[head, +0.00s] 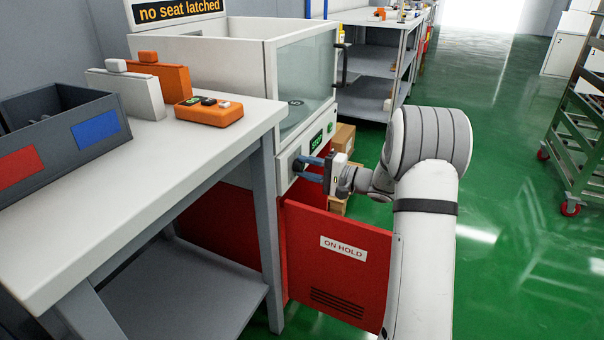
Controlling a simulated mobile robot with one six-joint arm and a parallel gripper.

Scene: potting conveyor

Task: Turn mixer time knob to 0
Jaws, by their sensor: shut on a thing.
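The mixer (228,52) is a white cabinet with a clear window, standing behind the bench. Its front control panel (284,178) carries a small green-lit display (318,142), too small to read surely. My gripper (304,168) is at this panel, below and left of the display, with its blue fingers pointing left against the panel face. The fingers are shut on the time knob, which they hide. The knob's pointer and setting cannot be seen.
A red panel marked "ON HOLD" (338,270) stands below my gripper. The white bench (130,190) at left holds a grey bin (60,150) and an orange button box (209,112). Cardboard boxes (344,138) sit behind my gripper. A green cart (580,130) stands right; the floor between is clear.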

